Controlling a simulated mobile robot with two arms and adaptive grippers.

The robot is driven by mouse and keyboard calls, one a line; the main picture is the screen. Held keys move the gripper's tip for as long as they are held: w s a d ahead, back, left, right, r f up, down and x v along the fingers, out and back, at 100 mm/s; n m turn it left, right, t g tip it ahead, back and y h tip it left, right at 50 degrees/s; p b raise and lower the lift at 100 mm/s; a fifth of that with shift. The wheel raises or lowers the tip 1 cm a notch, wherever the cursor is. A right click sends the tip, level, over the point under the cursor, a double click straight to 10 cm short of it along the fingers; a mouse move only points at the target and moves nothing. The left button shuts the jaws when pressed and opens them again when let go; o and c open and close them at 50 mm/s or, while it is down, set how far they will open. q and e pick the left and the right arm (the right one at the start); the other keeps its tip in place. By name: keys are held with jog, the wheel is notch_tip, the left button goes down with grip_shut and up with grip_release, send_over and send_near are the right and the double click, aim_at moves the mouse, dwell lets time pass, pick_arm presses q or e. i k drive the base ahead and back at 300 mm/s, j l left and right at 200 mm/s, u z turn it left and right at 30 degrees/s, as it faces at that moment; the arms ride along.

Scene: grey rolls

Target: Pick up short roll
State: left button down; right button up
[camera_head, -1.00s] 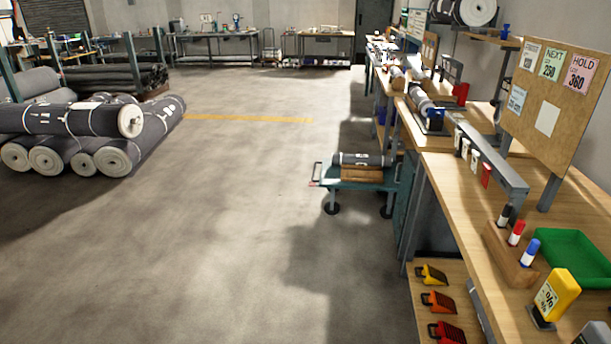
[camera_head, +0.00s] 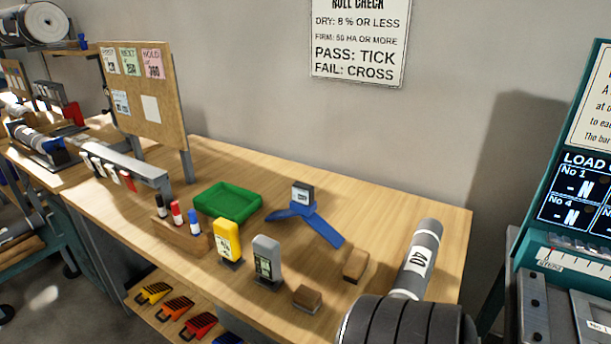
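Neither gripper shows in the head view. At the bottom right, a grey cylinder (camera_head: 424,245) with a white label and large dark marking tilts over the bench. I cannot tell whether it is a short roll. A black ribbed round body (camera_head: 405,325) covers its lower end, and I cannot tell what that is. Another grey roll (camera_head: 30,138) with a blue part beside it lies on the bench at the far left. The teal cart with the wooden block (camera_head: 25,246) is cut off by the left edge, so little of its roll shows.
The wooden bench (camera_head: 390,205) holds a green tray (camera_head: 228,201), a marker block (camera_head: 180,236), yellow (camera_head: 228,240) and grey (camera_head: 267,262) handheld meters, a blue tool (camera_head: 305,213) and small wooden blocks (camera_head: 356,265). A teal-framed display (camera_head: 575,190) stands at right.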

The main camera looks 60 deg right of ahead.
aim_at(411, 280)
jog(key=z, duration=2.8)
jog(key=l+u, duration=0.15)
jog(key=u, duration=0.25)
jog(key=k+l+u, duration=0.1)
jog(key=u, duration=0.35)
jog(key=k+u, duration=0.15)
jog(key=u, duration=0.25)
